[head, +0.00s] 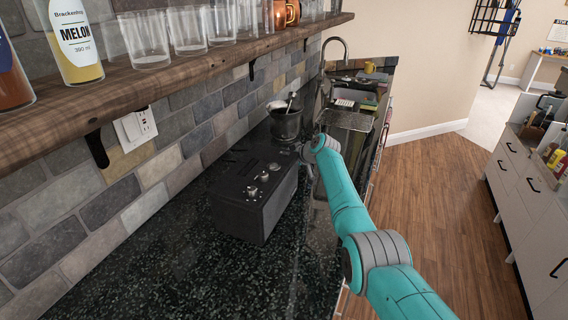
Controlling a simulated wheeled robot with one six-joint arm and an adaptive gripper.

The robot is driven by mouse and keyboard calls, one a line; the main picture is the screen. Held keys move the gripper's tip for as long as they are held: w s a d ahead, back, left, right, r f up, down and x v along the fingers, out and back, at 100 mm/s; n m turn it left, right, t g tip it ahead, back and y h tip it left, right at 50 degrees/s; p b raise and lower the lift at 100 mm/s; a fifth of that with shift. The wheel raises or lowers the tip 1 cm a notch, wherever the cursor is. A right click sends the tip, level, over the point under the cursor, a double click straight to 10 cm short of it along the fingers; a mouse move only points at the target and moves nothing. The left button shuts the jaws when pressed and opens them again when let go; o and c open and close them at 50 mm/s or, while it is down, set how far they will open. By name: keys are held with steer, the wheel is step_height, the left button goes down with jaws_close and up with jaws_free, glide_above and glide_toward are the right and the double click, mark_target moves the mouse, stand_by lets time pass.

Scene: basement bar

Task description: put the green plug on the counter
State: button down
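The counter (140,270) is a dark speckled stone top running along the brick wall and away from me. I cannot make out a green plug in the head view. My teal and grey arm reaches forward from the lower right over the counter's right edge. Its far end is beside a black box-shaped device with knobs (256,196). My gripper itself does not show clearly, and whatever it may hold is hidden.
A dark pot (286,124) with a utensil in it stands behind the device. A sink faucet (336,48) is farther back. A wooden shelf (190,68) with glasses and bottles overhangs the counter. A white outlet (136,128) is on the wall. The front counter is clear.

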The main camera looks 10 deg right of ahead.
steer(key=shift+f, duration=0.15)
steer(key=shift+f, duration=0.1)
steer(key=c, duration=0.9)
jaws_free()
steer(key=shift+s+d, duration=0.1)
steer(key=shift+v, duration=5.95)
